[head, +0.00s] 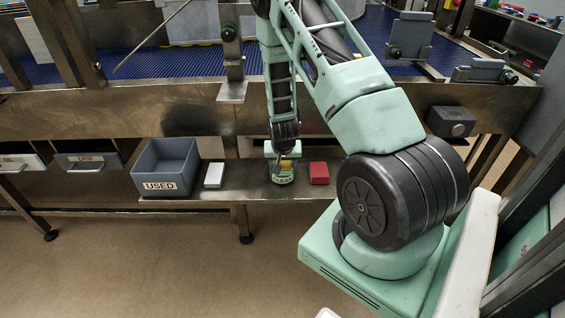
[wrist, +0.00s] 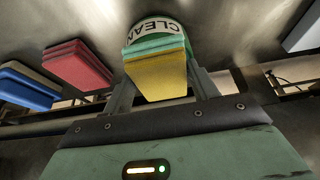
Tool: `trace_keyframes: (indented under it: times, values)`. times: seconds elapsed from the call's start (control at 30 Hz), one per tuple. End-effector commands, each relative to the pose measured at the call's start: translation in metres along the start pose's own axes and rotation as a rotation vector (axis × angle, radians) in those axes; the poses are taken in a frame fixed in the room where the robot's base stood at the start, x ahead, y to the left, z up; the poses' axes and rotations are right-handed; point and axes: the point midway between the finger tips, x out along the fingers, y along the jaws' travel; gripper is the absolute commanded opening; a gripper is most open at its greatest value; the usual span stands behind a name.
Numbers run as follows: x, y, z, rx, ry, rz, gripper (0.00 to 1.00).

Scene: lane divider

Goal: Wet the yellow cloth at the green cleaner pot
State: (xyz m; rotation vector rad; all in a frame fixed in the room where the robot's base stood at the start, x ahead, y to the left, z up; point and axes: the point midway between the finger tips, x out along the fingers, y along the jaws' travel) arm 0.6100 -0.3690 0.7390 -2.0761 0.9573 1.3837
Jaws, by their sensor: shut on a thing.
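The green cleaner pot (head: 283,177), with a white CLEAN label, stands on the low metal shelf. It also shows at the top of the wrist view (wrist: 152,28), with the label upside down. My gripper (head: 284,158) is right above the pot. In the wrist view my gripper (wrist: 163,85) is shut on the yellow cloth (wrist: 156,78), a folded block between its two fingers. The cloth overlaps the pot in that view, and only a bit of yellow shows in the head view. I cannot tell whether the cloth touches the pot's inside.
A red block (head: 319,173) sits right of the pot, a white block (head: 213,175) to its left. A grey USED bin (head: 165,168) and a DRIP drawer (head: 88,160) are further left. A blue block (wrist: 28,88) shows in the wrist view. The bench edge (head: 180,120) overhangs behind.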

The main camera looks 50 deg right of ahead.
Motion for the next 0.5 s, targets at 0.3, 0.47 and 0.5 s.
trace_keyframes:
  times: [0.3, 0.47, 0.5]
  values:
    - [-0.007, 0.0, -0.002, 0.0, -0.003, 0.001, 0.4]
    - [-0.019, 0.0, -0.007, 0.0, -0.003, 0.001, 0.4]
    - [-0.022, 0.0, -0.008, 0.0, -0.003, 0.001, 0.4]
